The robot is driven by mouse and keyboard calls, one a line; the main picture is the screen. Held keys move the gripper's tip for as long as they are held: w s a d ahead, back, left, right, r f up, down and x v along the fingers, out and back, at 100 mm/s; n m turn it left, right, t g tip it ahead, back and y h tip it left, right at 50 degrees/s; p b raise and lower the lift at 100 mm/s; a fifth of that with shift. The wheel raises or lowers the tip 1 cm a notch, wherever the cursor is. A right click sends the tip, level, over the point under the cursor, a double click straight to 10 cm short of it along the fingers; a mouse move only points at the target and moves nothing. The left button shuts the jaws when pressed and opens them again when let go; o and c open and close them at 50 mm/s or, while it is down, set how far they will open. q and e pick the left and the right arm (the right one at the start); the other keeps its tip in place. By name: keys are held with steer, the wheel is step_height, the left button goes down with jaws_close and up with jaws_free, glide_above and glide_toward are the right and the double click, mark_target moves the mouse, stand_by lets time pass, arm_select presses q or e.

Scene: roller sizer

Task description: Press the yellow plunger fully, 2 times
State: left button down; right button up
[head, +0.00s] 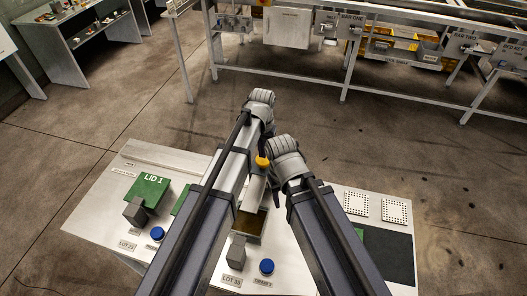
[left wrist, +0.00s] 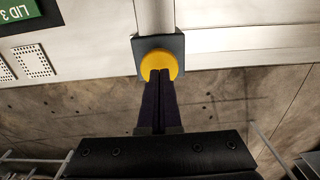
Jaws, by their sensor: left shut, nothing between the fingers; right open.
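The yellow plunger (head: 262,162) stands on a dark square mount at the panel's far edge, between my two forearms in the head view. In the left wrist view, the plunger (left wrist: 158,62) is a round yellow cap near the top centre. My left gripper (left wrist: 160,73) is shut and empty, its dark fingertips overlapping the cap's lower part. I cannot tell whether they touch it or how far it is pressed. My right gripper (head: 277,192) is open beside the plunger, on its right in the head view; its fingers are mostly hidden.
The pale panel (head: 90,222) carries a green LID 1 plate (head: 149,191), blue buttons (head: 157,233) and (head: 267,266), grey blocks (head: 238,252) and white dotted plates (head: 356,202). A metal rack (head: 348,75) stands beyond. Open floor lies between.

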arm_select(q)
step_height(320, 180, up, 10)
steer(key=p, duration=0.8)
steer(key=shift+f, duration=0.15)
steer(key=shift+f, duration=0.1)
steer(key=s+a+f+b, duration=0.2)
steer(key=s+f+b, duration=0.4)
steer(key=s, duration=0.3)
steer(key=s+a+f+y+b, duration=0.1)
steer(key=s+a+f+b, duration=0.2)
steer(key=s+f+b, duration=0.3)
steer(key=s+f, duration=0.1)
steer(key=s, duration=0.2)
steer(key=shift+s+a+m+b, duration=0.15)
steer(key=shift+s+m+b, duration=0.15)
steer(key=shift+m+b, duration=0.1)
steer(key=shift+w+r, duration=0.1)
step_height(320, 180, up, 16)
steer(key=h+p, duration=0.1)
steer(key=p, duration=1.5)
glide_above(262, 160)
steer(key=shift+w+d+n, duration=0.1)
steer(key=shift+d+n, duration=0.1)
steer(key=shift+n, duration=0.2)
